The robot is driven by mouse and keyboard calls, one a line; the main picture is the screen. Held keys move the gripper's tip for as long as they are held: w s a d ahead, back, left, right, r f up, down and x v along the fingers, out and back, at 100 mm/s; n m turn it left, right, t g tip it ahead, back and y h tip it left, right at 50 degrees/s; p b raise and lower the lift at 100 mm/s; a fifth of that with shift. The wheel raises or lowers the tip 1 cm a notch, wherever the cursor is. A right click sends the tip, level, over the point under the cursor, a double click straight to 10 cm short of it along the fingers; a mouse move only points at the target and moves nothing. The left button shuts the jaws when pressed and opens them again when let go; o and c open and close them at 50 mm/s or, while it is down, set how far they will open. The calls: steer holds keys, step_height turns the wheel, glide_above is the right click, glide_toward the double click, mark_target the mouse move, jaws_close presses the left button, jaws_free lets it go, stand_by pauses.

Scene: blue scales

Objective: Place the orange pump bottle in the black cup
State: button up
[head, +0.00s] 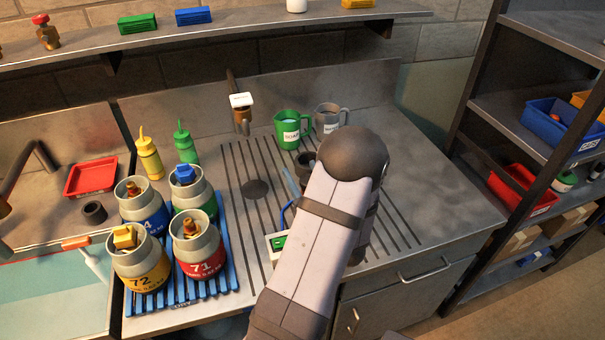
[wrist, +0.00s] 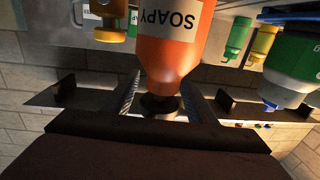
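The orange bottle (wrist: 168,55) with a white SOAPY label fills the middle of the wrist view, upside down in the picture, with its black top (wrist: 160,105) toward my palm. The fingers of my gripper (wrist: 164,92) stand on both sides of the bottle's top end. Their tips are partly hidden, and I cannot tell whether they press on it. In the head view my arm hides the gripper and the orange bottle. A small black cup (head: 94,212) stands by the sink at left. Another dark cup-like thing (head: 305,165) shows partly beside my arm.
Several grey-topped canisters, one of them red (head: 200,264), stand on a blue rack (head: 222,262). A green mug (head: 289,130) and a grey mug (head: 328,119) stand at the back. Yellow (head: 149,158) and green (head: 185,146) squeeze bottles stand behind the canisters. A red tray (head: 91,177) lies at left.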

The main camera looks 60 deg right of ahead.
steer(key=shift+r, duration=0.1)
steer(key=b+v, duration=0.1)
steer(key=v, duration=0.4)
steer(key=shift+s+a+b, duration=0.15)
steer(key=shift+s+b, duration=0.15)
steer(key=shift+b, duration=0.1)
steer(key=shift+v, duration=0.85)
steer(key=o, duration=0.4)
steer(key=shift+a, duration=0.15)
